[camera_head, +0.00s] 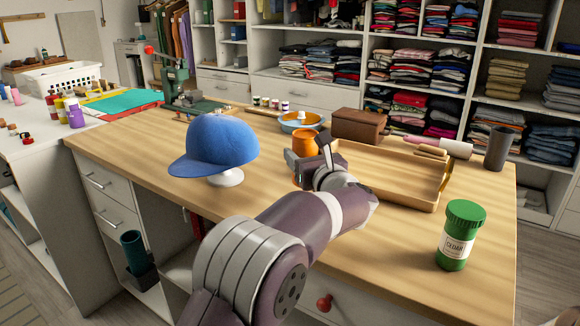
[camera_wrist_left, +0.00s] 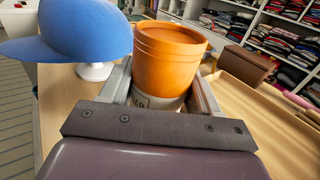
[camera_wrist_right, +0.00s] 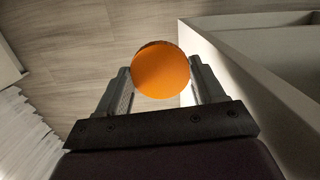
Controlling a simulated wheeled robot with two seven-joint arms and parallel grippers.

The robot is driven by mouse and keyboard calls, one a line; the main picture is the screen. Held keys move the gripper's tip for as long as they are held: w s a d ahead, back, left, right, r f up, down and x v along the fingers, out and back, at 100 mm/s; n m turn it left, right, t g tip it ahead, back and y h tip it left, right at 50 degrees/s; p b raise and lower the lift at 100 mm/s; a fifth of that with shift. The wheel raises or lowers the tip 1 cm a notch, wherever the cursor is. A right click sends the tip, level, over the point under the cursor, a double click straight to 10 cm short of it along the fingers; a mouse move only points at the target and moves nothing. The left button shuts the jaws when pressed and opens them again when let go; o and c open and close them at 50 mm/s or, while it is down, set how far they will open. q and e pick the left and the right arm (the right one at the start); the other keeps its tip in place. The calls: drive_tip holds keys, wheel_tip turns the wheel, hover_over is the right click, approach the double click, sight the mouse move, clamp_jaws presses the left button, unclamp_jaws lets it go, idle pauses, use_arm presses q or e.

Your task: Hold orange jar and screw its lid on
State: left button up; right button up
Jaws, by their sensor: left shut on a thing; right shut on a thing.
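The orange jar (camera_head: 303,141) is at the middle of the table in the head view, partly hidden by my left gripper (camera_head: 308,163). In the left wrist view the jar (camera_wrist_left: 168,55) stands between the two fingers, which are shut on it around a white label low on its side. I cannot tell whether it touches the table. My right gripper (camera_wrist_right: 160,88) is shut on a round orange lid (camera_wrist_right: 161,70), seen face-on in the right wrist view. The right gripper and lid are outside the head view.
A blue cap on a white stand (camera_head: 213,146) is left of the jar. A wooden tray (camera_head: 420,201) lies to the right, with a brown box (camera_head: 357,126) behind. A green jar (camera_head: 461,235) stands front right. Plank floor (camera_wrist_right: 75,50) and white furniture (camera_wrist_right: 240,60) show behind the lid.

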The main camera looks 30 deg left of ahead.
use_arm(q)
drive_tip(key=w+d+r+p, duration=0.1)
drive_tip(key=w+d+r, duration=0.3)
drive_tip(key=d, duration=0.3)
drive_tip(key=shift+w+r+p, duration=0.15)
drive_tip(key=shift+r+p, duration=0.15)
drive_tip(key=shift+r, duration=0.1)
use_arm(e)
wheel_tip(320, 180, up, 2)
drive_tip(key=shift+r, duration=0.1)
use_arm(q)
drive_tip(key=o, duration=0.5)
drive_tip(key=c, duration=0.8)
use_arm(e)
drive_tip(key=shift+s, duration=0.1)
